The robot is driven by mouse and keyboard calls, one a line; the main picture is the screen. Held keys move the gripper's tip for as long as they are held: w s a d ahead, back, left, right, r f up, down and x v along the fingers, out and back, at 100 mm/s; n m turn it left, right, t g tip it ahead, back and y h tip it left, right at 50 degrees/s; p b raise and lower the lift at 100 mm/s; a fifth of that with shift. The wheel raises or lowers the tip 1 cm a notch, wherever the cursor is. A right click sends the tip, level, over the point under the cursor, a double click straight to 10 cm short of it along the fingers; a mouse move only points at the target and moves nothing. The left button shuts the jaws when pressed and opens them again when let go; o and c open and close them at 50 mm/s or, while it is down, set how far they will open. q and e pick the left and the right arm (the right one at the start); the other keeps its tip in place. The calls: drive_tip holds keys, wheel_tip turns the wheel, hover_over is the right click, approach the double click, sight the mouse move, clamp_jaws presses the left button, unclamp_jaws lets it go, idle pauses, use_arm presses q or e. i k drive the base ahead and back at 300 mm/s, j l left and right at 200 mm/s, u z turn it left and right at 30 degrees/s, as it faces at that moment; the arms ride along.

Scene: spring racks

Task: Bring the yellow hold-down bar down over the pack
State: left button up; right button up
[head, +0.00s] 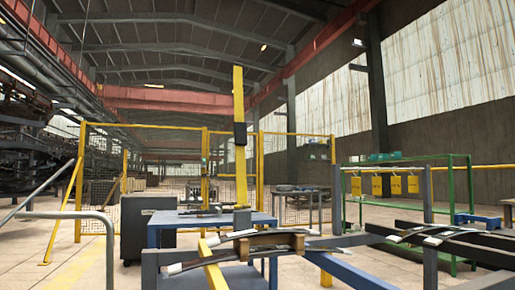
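The yellow hold-down bar (240,180) stands nearly upright above the rack, with a black band (240,133) around its middle. Its lower end meets a grey post (241,220) behind the pack. The pack (202,261) is dark, curved leaf springs with light ends, lying across the rack, with a brown block (262,241) at its middle. The bar is up and clear of the pack. Neither of my grippers shows in the head view.
A second group of dark springs (448,238) lies on the blue-grey rack (355,272) at right. Several yellow tags (395,186) hang in front of a green shelf (470,190). A bent grey rail (110,250) stands at left. A blue table (190,219) and yellow fence stand behind.

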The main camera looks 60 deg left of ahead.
sight(240, 130)
drive_tip(key=k+j+z, duration=0.1)
drive_tip(key=z, duration=1.35)
drive_tip(key=k+z, duration=0.8)
drive_tip(key=k, duration=0.15)
drive_tip(key=k+l+z, duration=0.1)
drive_tip(key=k+z, duration=0.35)
drive_tip(key=k, duration=0.55)
drive_tip(key=k+l+z, duration=0.15)
drive_tip(key=k+z, duration=0.2)
drive_tip(key=k, duration=0.75)
drive_tip(key=k+z, duration=0.3)
drive_tip(key=k, duration=0.2)
drive_tip(key=k+z, duration=0.25)
drive_tip(key=k, duration=0.3)
drive_tip(key=k+u, duration=0.4)
drive_tip(key=k+j+u, duration=0.15)
drive_tip(key=u, duration=2.15)
